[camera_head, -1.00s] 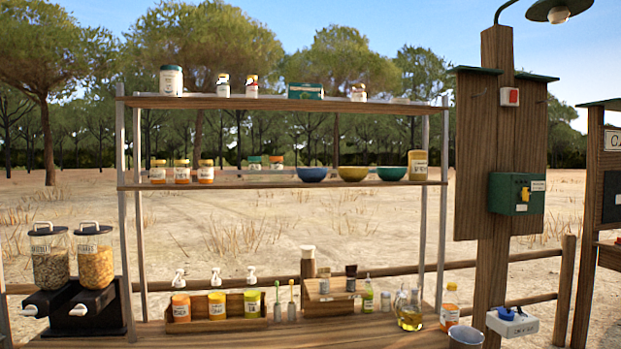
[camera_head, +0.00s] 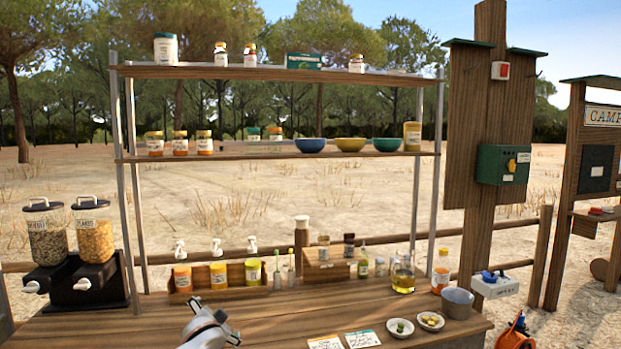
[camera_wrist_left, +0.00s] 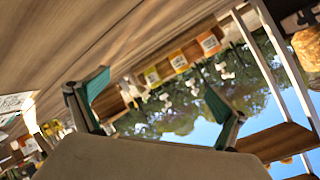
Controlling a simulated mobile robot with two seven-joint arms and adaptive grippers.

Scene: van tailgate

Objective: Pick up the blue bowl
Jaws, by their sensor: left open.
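The blue bowl (camera_head: 310,145) stands upright on the middle shelf in the head view, left of a yellow bowl (camera_head: 350,145) and a green bowl (camera_head: 386,145). My left arm shows low in the head view, with the left gripper (camera_head: 208,324) over the front of the counter, well below and in front of the shelf. In the left wrist view the left gripper (camera_wrist_left: 160,105) has its two fingers spread apart with nothing between them. I cannot make out the blue bowl in the wrist view. My right gripper is not in view.
The wooden middle shelf (camera_head: 240,156) also holds several jars. The top shelf (camera_head: 270,73) sits above it, with metal posts at the sides. On the counter (camera_head: 270,311) stand a jar rack, bottles, an oil jug (camera_head: 403,272) and a grey pot (camera_head: 457,303). Two dispensers (camera_head: 92,240) stand left.

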